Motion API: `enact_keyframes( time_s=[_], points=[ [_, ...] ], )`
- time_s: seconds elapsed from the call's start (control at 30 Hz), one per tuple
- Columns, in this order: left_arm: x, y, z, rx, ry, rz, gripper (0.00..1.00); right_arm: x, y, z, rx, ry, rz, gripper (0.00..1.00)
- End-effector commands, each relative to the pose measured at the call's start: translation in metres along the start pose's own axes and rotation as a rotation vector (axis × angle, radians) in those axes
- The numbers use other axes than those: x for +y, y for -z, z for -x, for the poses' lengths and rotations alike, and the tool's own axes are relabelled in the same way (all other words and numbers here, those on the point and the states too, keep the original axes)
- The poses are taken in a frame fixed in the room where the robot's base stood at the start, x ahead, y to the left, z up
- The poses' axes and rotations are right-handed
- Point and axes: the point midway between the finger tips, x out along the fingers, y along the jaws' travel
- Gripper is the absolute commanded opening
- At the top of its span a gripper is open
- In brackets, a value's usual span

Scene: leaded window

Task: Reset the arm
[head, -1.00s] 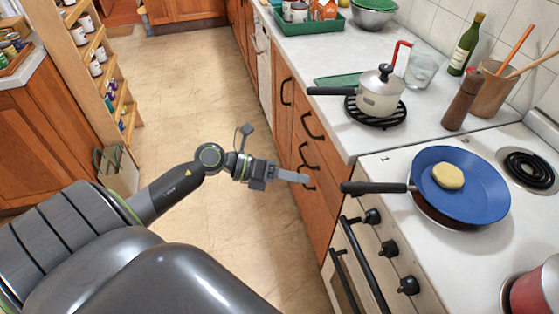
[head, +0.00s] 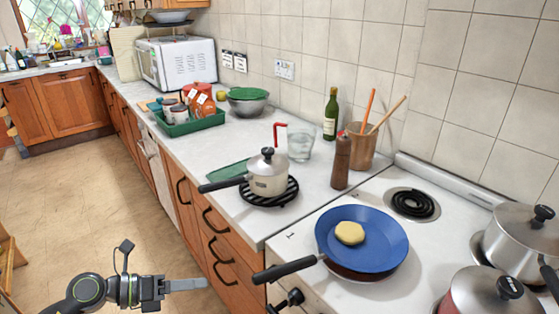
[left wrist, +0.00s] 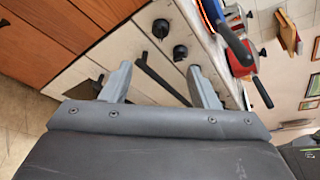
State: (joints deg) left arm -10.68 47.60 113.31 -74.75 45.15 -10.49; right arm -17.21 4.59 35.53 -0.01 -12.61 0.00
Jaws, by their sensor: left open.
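My left gripper (head: 186,285) is low at the bottom left of the head view, over the floor in front of the drawers, apart from everything. In the left wrist view its two fingers (left wrist: 160,88) are spread with nothing between them; the stove front with its knobs (left wrist: 180,52) lies beyond. My right gripper is not in view.
A blue pan (head: 385,236) with a yellow patty (head: 350,233) sits on the stove, its handle jutting past the front edge. A lidded pot (head: 268,180) stands on a black trivet. Metal pots (head: 520,245) stand at right. The floor (head: 70,210) at left is clear.

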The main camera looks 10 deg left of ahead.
Motion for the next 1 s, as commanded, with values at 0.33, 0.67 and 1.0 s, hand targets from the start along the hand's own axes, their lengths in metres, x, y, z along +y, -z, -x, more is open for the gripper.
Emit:
enact_keyframes(
  time_s=[0.33, 0.67, 1.0],
  points=[
    [0.106, -0.003, 0.005, -0.370, -0.003, 0.562, 0.55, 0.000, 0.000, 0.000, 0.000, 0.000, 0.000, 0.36],
    [0.286, 0.136, 0.038, -0.945, -0.188, 1.438, 0.55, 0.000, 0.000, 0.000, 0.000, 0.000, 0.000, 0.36],
    [0.338, 0.388, 0.053, -1.372, -0.565, 2.124, 0.55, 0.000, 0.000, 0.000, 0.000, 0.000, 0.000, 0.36]
  ],
)
